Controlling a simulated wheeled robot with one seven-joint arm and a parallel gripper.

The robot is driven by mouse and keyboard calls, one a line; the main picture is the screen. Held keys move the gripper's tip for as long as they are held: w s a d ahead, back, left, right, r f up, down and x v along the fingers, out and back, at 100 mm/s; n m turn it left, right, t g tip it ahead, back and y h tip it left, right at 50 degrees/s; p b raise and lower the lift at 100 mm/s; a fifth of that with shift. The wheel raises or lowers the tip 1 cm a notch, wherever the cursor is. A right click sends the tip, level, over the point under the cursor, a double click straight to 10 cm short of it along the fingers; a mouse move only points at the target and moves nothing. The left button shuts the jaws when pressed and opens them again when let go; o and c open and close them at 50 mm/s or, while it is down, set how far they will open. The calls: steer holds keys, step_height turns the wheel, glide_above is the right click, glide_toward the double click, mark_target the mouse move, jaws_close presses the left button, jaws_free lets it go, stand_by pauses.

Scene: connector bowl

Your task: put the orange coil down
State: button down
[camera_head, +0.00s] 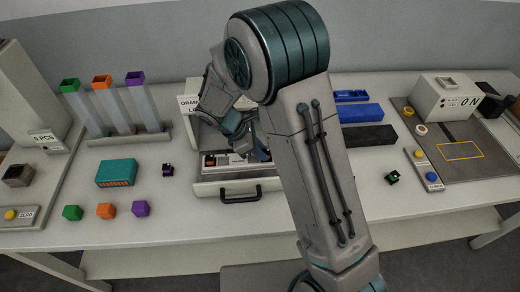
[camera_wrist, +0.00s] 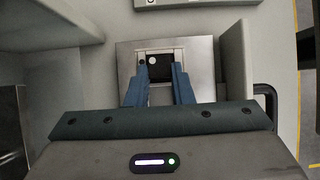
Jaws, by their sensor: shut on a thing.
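My gripper (camera_head: 250,152) reaches down over the open drawer (camera_head: 212,190) in the middle of the table. In the wrist view its two blue fingers (camera_wrist: 160,82) are shut on a small dark piece with a pale round face (camera_wrist: 159,68), which I take as the orange coil. No orange shows on it there, and my arm and fingers hide most of it in the head view. It is in front of a pale metal plate (camera_wrist: 202,62); I cannot tell whether it touches the plate. A small dark and orange piece (camera_head: 210,160) shows at the drawer's left.
Walls of the drawer flank my gripper closely. A sign (camera_head: 189,103) stands behind. Left are a teal box (camera_head: 116,173), several coloured blocks and a small dark piece (camera_head: 168,170). Right are blue bins (camera_head: 361,113), a black bin (camera_head: 368,136) and a small green-black piece (camera_head: 393,178).

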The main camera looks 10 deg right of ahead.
steer(key=shift+f, duration=0.25)
steer(key=shift+f, duration=0.1)
steer(key=shift+s+f+b, duration=0.1)
steer(key=shift+f+b, duration=0.2)
steer(key=c, duration=1.3)
jaws_free()
steer(key=shift+s, duration=0.1)
